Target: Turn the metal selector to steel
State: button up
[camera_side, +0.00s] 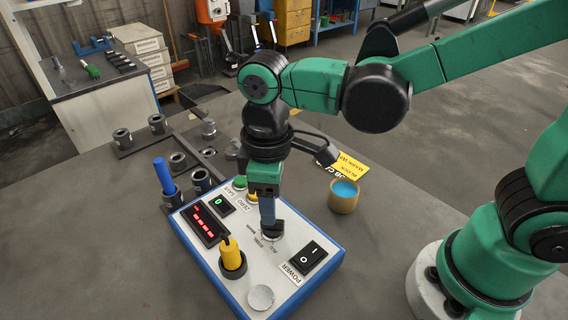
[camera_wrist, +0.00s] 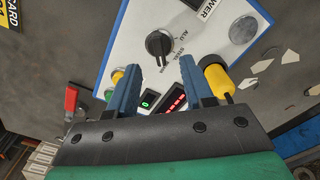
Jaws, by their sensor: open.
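The metal selector is a round dark knob with a raised bar (camera_wrist: 160,43) on the white top of a blue-edged control box (camera_side: 205,262). Small labels sit beside it, one reading ALU and another apparently STEEL; which one the knob points to is too small to tell. In the side view the selector (camera_side: 273,234) is partly hidden under my gripper (camera_side: 268,220). My gripper points down at the selector. In the wrist view its two blue fingers (camera_wrist: 160,62) are apart with nothing between them, and the knob shows just beyond the tips. Contact cannot be told.
The box also carries a yellow probe (camera_side: 232,254) in a holder, a power switch (camera_side: 303,258), a red display (camera_side: 206,224), a green display reading 0 (camera_side: 221,205) and green and yellow buttons. A blue-filled cup (camera_side: 344,195) stands right. Pipe pieces (camera_side: 122,138) stand left.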

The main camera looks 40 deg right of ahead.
jog(key=shift+f, duration=2.05)
grip_shut()
